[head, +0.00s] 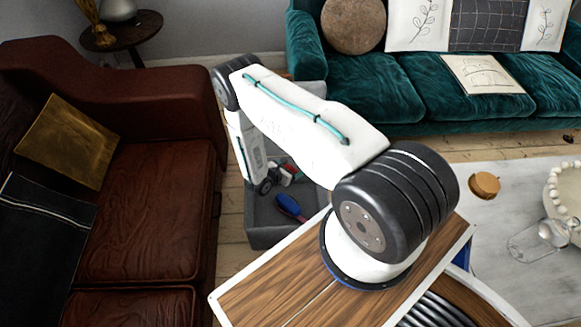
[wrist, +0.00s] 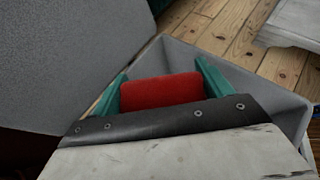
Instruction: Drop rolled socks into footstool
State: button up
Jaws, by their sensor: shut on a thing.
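The footstool (head: 268,237) is a grey open box on the floor, in the middle of the head view. Its inside shows a blue object with a dark reddish end (head: 290,207). In the wrist view, the footstool's grey rim (wrist: 262,82) runs behind and to the right of my gripper. My gripper (wrist: 163,87) has teal fingers and is shut on red rolled socks (wrist: 160,91), held over or within the box opening. In the head view my arm partly hides the gripper and the box.
A large grey panel (wrist: 65,60), seemingly the raised lid, stands left in the wrist view. A brown leather sofa (head: 150,215) is left of the footstool, a teal sofa (head: 360,90) behind. A pale table (head: 500,220) with a glass and beads is at right.

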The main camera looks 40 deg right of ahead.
jog(key=shift+f, duration=2.75)
jog(key=o, duration=1)
jog(key=shift+c, duration=0.2)
jog(key=v, duration=0.7)
jog(key=shift+a+r, duration=0.15)
jog(key=shift+a, duration=0.2)
jog(key=shift+s, duration=0.15)
